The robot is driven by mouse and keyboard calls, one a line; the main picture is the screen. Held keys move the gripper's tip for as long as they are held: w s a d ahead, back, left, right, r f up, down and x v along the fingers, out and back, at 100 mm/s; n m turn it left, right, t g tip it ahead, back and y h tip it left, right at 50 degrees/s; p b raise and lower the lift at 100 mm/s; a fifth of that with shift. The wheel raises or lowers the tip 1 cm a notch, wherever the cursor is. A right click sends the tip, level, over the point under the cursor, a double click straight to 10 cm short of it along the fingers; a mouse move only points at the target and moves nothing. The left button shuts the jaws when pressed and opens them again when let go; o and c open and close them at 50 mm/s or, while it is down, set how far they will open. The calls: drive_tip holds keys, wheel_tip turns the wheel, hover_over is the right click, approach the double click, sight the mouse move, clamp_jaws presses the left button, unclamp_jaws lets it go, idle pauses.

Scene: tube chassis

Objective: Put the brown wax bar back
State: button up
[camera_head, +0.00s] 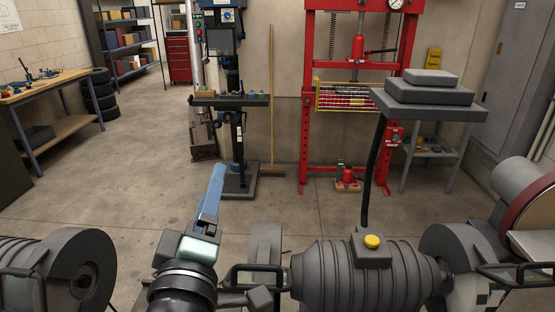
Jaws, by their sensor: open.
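I cannot make out a brown wax bar anywhere in the head view. What appears to be my gripper (216,172) rises at the lower left of centre, with a narrow blue end pointing away, a dark joint and a pale green face above a round black wrist. It is open. It shows nearly edge-on, so its two jaws do not show apart, and I see no bar in it. A dark grey ribbed polishing motor (325,275) with a yellow button (372,241) stands to its right.
Dark wheels stand at the lower left (80,270) and lower right (455,255). A grey raised plate (465,112) with stacked slabs stands behind the motor. A drill press (236,150) and red press frame (308,150) stand at the wall.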

drive_tip(key=s+d+r+m+t, duration=0.2)
drive_tip(key=s+d+r+m, duration=0.1)
drive_tip(key=r, duration=0.6)
drive_tip(key=s+d+r+m+t, duration=0.3)
drive_tip(key=s+r+m, duration=0.2)
drive_tip(key=r, duration=0.4)
drive_tip(key=s+d+r+m+t, duration=0.3)
drive_tip(key=s+r+m, duration=0.1)
drive_tip(key=r, duration=0.5)
drive_tip(key=shift+s+d+r+m, duration=0.3)
drive_tip(key=shift+s+d+m, duration=0.1)
drive_tip(key=shift+m, duration=0.1)
